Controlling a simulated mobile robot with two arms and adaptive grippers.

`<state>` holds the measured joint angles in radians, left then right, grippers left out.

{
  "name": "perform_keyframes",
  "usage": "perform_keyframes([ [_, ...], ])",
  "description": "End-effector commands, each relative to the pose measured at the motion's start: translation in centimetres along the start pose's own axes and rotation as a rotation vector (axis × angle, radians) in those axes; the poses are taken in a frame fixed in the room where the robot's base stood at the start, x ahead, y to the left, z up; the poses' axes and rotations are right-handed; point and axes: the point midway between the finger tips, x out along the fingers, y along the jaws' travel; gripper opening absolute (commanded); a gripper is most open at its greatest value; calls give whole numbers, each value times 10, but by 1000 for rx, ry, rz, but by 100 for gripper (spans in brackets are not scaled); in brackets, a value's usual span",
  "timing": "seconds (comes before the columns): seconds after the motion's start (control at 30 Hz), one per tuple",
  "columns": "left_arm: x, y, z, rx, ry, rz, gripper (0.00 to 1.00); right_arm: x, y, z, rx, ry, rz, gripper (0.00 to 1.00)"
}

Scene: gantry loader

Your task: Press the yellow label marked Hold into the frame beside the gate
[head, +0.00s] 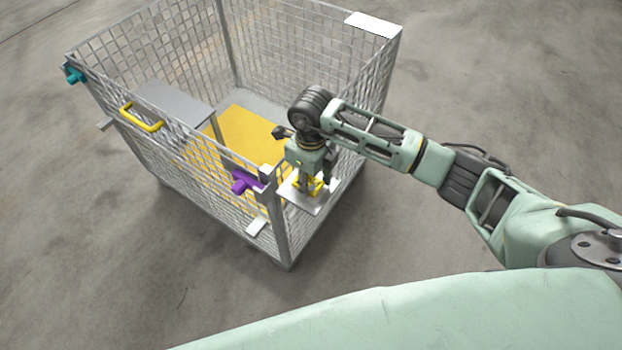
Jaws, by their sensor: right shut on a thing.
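My right gripper (310,183) points down at the near right side of a wire mesh cage (140,160). It is shut on a small yellow piece (316,185), likely the yellow label; its marking is too small to read. A pale flat plate (298,201) lies directly below the gripper; whether the yellow piece touches it is unclear. The cage's near side has a yellow handle (142,119), a teal fitting (75,73) and a purple fitting (240,186). I cannot tell which part is the label's frame. My left gripper is not in view.
Inside the cage are a yellow panel (250,138) and a grey shelf (172,102). A white plate (373,24) sits at the far right top corner, and a small white piece (257,227) low on the near side. The concrete floor around is clear.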

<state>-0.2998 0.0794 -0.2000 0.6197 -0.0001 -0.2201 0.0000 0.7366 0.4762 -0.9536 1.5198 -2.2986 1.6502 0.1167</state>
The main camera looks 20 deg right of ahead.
Motion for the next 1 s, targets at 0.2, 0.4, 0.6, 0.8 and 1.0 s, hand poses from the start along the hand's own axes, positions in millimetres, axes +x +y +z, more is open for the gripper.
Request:
perform_keyframes([
  [0.2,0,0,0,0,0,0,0,0,0,0,0,0,0,16],
  [0.4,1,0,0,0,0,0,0,0,0,0,0,0,0,16],
  [0.6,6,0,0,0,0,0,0,5,0,0,0,0,0,16],
  [0.8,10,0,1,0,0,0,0,8,0,0,1,-1,0,16],
  [1.0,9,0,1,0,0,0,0,8,0,0,1,0,1,16],
])
